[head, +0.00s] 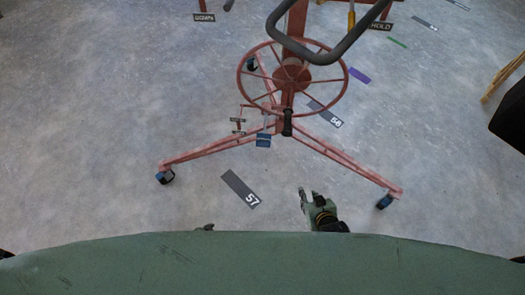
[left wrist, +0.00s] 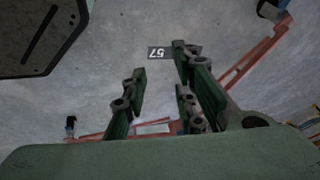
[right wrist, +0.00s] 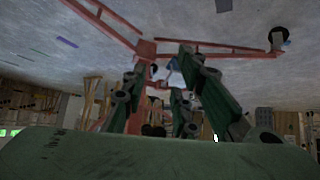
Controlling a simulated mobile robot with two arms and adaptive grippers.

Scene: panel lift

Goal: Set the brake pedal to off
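The red panel lift (head: 290,75) stands on the floor ahead in the head view. Its blue brake pedal (head: 263,140) hangs low at the front of the base, just left of the black crank handle (head: 287,122). My left gripper (left wrist: 160,65) is open and empty; only a tip shows in the head view.
The lift's red legs spread left (head: 215,148) and right (head: 350,168), ending in blue-black casters (head: 384,201). A large red wheel (head: 340,88) and a grey bar loop (head: 345,45) overhang the base. The floor before the lift is clear, with flat marker 57 (head: 240,188).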

